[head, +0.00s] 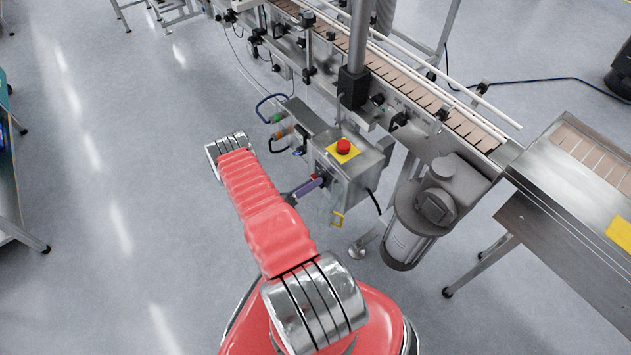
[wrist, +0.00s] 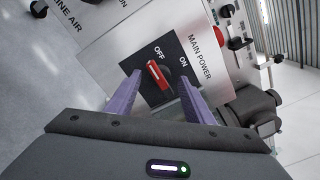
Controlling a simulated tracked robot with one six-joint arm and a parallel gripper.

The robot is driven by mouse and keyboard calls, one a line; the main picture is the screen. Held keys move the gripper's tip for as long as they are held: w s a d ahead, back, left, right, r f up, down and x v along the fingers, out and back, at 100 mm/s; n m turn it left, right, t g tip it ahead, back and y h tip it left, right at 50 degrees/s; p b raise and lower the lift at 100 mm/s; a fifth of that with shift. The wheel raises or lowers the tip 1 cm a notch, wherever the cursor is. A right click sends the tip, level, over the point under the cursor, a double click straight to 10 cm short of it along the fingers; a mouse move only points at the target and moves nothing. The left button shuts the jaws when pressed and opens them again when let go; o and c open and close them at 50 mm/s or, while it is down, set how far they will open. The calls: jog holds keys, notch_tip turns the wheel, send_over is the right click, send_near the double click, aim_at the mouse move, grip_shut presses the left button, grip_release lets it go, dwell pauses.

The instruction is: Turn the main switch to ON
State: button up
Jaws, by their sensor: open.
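In the wrist view the main switch (wrist: 158,76) is a red handle on a black plate marked OFF and ON, beside a MAIN POWER label. The handle's upper end lies nearer the OFF mark than the ON mark. My gripper (wrist: 159,86) is open, its two purple fingers on either side of the handle. I cannot tell whether the fingers touch it. In the head view my gripper (head: 311,186) is at the left side of the steel control box (head: 352,172); the switch is hidden there.
A red emergency stop button (head: 343,146) on a yellow plate tops the box. Hoses and fittings (head: 278,118) lie just behind my gripper. A motor (head: 437,207) and the conveyor (head: 440,110) stand to the right. The floor at left (head: 100,200) is clear.

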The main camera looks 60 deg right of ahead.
jog(key=shift+x, duration=1.05)
jog(key=shift+c, duration=0.2)
